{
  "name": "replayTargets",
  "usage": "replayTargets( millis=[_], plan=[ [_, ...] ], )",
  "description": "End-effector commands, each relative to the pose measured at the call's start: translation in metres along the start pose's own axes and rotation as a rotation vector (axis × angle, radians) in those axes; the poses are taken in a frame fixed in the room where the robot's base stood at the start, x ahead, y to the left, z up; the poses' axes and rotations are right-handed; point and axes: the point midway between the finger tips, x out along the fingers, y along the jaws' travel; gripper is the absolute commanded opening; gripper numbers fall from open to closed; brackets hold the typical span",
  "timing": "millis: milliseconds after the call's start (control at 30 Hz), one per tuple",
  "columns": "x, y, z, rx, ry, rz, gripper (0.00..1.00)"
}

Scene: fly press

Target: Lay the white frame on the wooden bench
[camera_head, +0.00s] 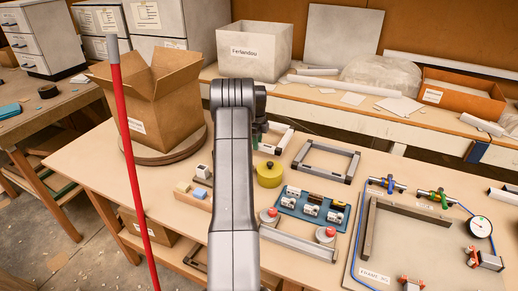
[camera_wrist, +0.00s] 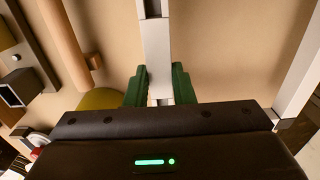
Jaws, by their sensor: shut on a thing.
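My gripper (camera_wrist: 158,80) has its two green fingers shut on a white bar of the white frame (camera_wrist: 156,40). Another white bar of it runs along the right side of the wrist view. In the head view, part of the white frame (camera_head: 284,136) shows just right of my wrist, and my arm hides much of the rest. The gripper (camera_head: 257,140) is partly hidden there too. The frame is over the wooden bench (camera_head: 90,160); I cannot tell whether it touches the top.
A similar light-grey frame (camera_head: 325,160) lies to the right. A yellow round thing (camera_head: 269,174), a blue tray (camera_head: 290,204) with metal parts and a fixture board (camera_head: 410,235) are nearby. An open cardboard box (camera_head: 165,110) stands left on a round turntable (camera_head: 185,148). Bare bench shows at front left.

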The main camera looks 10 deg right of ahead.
Motion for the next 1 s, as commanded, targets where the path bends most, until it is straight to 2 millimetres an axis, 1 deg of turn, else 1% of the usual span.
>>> replayTargets(
  millis=[167,400,767,800,867,900,1000],
  plan=[
    [0.013,-0.001,0.000,0.000,0.000,-0.002,0.00],
    [0.044,0.000,0.000,0.000,0.001,0.001,0.00],
    [0.050,0.000,0.000,0.000,-0.001,-0.002,0.00],
    [0.049,0.000,0.000,0.000,-0.001,-0.002,0.28],
    [0.049,0.000,0.000,0.000,-0.001,-0.001,0.40],
    [0.049,0.000,0.000,0.000,0.000,-0.001,0.44],
    [0.049,0.000,0.000,0.000,0.000,-0.001,0.44]
  ],
)
